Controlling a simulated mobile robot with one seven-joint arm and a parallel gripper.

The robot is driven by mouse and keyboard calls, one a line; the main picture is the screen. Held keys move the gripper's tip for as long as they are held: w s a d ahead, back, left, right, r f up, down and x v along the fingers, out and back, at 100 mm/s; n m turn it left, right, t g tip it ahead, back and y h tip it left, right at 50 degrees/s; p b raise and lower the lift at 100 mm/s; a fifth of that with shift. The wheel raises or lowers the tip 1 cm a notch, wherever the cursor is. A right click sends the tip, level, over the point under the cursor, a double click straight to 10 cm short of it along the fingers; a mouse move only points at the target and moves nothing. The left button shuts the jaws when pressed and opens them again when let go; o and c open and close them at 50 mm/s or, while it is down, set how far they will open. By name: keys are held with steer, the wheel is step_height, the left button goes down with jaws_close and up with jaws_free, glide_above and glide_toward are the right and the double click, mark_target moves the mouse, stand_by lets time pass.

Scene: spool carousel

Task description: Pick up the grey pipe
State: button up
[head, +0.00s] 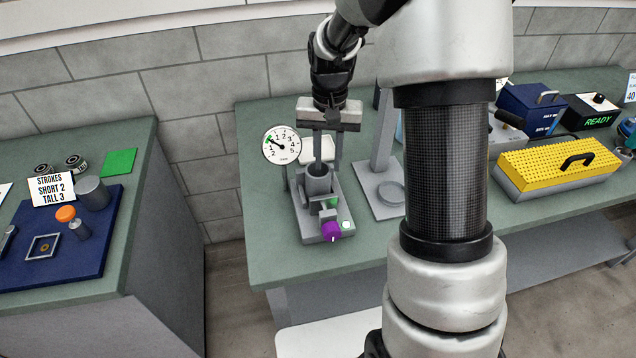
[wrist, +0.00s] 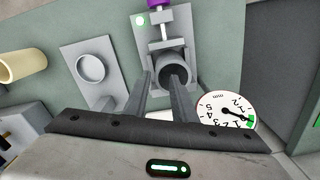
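The grey pipe (head: 319,183) stands upright in a grey clamp-like fixture on the green bench, its dark open end facing up. In the wrist view the pipe (wrist: 175,62) shows its round opening. My gripper (head: 328,166) points down just above the fixture, with its two fingers apart. In the wrist view, my gripper (wrist: 161,78) has one fingertip overlapping the pipe's mouth and the other to the pipe's left. I cannot tell whether that fingertip is inside the bore or only in front of it. Nothing is held between the fingers.
The fixture has a purple knob (head: 332,231) in front and a round dial (head: 281,145) beside it. A grey stand (head: 372,197) is close on the right. A yellow perforated box (head: 557,165) lies farther right. The left bench holds a blue mat (head: 30,272).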

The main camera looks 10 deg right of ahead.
mark_target(329, 174)
steer(key=shift+d+f, duration=0.15)
steer(key=shift+f, duration=1.2)
steer(key=shift+d+f, duration=0.1)
steer(key=shift+f, duration=1.25)
jaws_close()
